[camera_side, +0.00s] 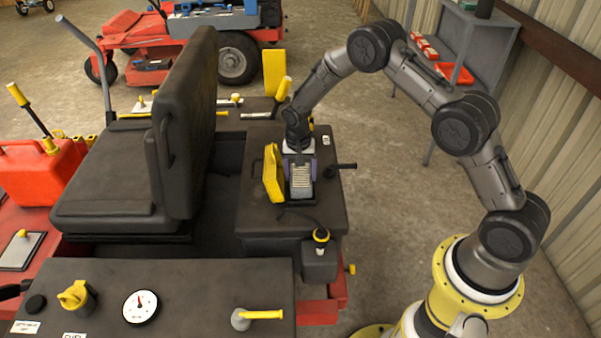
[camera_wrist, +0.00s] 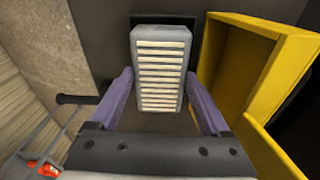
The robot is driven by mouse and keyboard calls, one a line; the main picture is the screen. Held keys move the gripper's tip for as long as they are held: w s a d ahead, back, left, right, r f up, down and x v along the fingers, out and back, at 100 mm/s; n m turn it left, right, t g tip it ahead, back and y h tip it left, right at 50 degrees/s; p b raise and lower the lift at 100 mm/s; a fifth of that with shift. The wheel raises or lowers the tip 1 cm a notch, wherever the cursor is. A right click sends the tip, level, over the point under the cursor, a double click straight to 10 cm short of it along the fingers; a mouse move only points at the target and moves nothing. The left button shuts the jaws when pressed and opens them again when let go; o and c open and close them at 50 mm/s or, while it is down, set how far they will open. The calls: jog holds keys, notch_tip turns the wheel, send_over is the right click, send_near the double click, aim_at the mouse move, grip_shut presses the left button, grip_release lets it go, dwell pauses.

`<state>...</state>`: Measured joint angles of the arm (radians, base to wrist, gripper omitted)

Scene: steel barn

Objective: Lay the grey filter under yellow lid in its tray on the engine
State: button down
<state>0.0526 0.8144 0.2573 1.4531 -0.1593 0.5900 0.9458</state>
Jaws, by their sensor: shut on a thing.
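The grey filter (camera_side: 301,181) is a rounded block with pale pleats on its face. It also shows upright in the middle of the wrist view (camera_wrist: 160,72). My gripper (camera_side: 300,164) points down over the engine, its two purple fingers shut on the filter's sides; they flank it in the wrist view (camera_wrist: 161,100). The yellow lid (camera_side: 271,174) stands open just left of the filter; it fills the right of the wrist view (camera_wrist: 246,65). A dark recess (camera_wrist: 165,18), likely the tray, shows behind the filter. Whether the filter touches its floor is hidden.
The dark engine top (camera_side: 262,215) surrounds the work. A black handle (camera_side: 338,168) sticks out to the right. A black box with a yellow-ringed knob (camera_side: 321,237) is in front. The black seat (camera_side: 185,125) rises close on the left.

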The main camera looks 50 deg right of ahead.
jog(key=shift+f, duration=0.55)
grip_release()
jog(key=shift+r, duration=0.1)
